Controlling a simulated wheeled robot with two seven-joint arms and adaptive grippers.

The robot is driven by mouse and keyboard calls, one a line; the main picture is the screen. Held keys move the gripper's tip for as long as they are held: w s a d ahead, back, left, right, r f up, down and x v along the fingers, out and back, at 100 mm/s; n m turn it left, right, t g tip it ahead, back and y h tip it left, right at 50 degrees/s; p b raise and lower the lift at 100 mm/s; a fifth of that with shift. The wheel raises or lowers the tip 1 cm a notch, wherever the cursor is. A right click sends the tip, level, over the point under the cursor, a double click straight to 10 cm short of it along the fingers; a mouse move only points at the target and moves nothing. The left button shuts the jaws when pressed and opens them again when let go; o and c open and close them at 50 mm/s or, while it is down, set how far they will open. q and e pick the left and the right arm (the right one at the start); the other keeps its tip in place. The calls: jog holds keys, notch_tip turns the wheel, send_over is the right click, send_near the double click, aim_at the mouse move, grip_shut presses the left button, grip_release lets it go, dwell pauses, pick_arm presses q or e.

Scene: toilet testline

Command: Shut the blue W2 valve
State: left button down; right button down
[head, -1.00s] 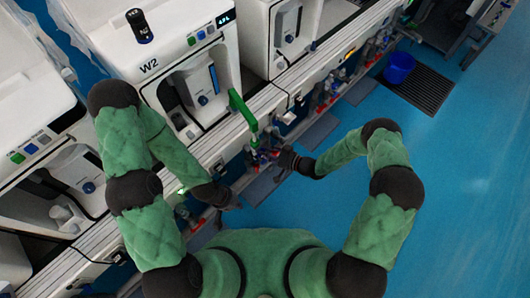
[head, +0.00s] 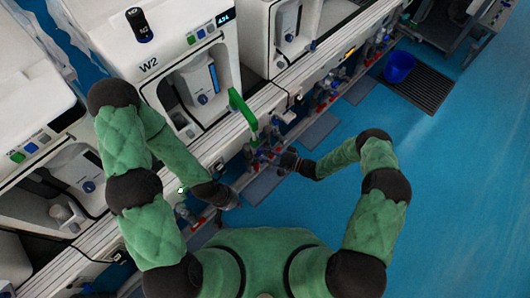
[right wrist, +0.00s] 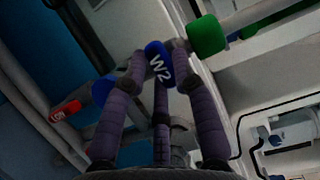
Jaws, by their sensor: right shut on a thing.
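The blue W2 valve handle (right wrist: 160,64), with white "W2" lettering, sits between the fingertips of my right gripper (right wrist: 158,52) in the right wrist view. The gripper is shut on it, one finger on each side. In the head view my right gripper (head: 290,161) reaches the pipes under the bench edge, below the machine marked W2 (head: 158,50). The valve is too small to make out there. My left gripper (head: 226,198) hangs low by the bench front, apart from the valve; its fingers are not clear.
A green bar (head: 242,108) sticks out from the bench front above the valve. A green round end (right wrist: 206,36) and a red tag (right wrist: 64,112) are near it in the wrist view. The blue floor at right is clear.

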dwell(0.5)
jog(key=c, duration=1.3)
grip_release()
jog(key=shift+o, duration=0.2)
jog(key=v, duration=1.2)
jog(key=shift+f, duration=0.15)
